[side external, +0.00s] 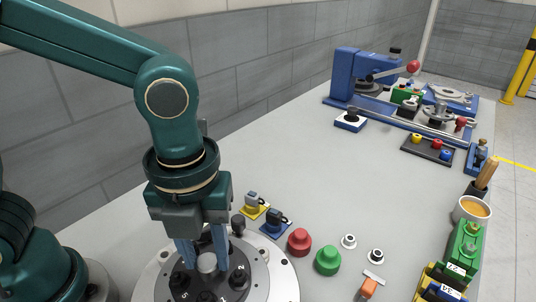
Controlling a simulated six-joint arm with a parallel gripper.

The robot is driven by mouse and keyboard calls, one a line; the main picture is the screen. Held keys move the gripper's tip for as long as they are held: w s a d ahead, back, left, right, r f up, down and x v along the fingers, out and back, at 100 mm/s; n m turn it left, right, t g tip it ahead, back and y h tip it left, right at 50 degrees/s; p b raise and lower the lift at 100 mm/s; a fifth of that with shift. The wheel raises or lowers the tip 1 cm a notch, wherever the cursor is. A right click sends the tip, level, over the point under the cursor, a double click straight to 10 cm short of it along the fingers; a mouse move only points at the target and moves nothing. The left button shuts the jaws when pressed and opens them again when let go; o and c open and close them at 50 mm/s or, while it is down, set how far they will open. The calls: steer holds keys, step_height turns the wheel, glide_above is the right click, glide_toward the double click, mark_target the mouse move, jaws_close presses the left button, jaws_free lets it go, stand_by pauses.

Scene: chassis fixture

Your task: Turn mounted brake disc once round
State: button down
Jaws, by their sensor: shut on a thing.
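The brake disc (262,279) lies flat at the bottom of the view, a pale metal ring cut off by the lower edge. At its middle is a dark hub (222,287) with black studs and white numbers, and a grey round cap (207,263) in the centre. My gripper (205,257) points straight down over the hub, its two blue fingers on either side of the centre. It is shut on the disc's hub part, though the exact contact is partly hidden by the fingers and studs.
Right of the disc stand a red knob (299,241), a green knob (328,260) and an orange-handled tool (369,288). Small yellow and blue fixtures (265,212) sit behind. A blue press (352,77) stands far back. The middle of the table is clear.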

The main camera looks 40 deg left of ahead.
steer(key=n, duration=1.3)
steer(key=shift+n, duration=0.4)
steer(key=n, duration=0.6)
steer(key=shift+n, duration=0.4)
steer(key=n, duration=0.6)
steer(key=shift+n, duration=0.4)
steer(key=n, duration=0.3)
steer(key=shift+n, duration=0.4)
steer(key=n, duration=0.3)
steer(key=shift+n, duration=0.4)
steer(key=n, duration=0.7)
steer(key=shift+n, duration=0.3)
steer(key=n, duration=1.1)
steer(key=c, duration=0.8)
jaws_free()
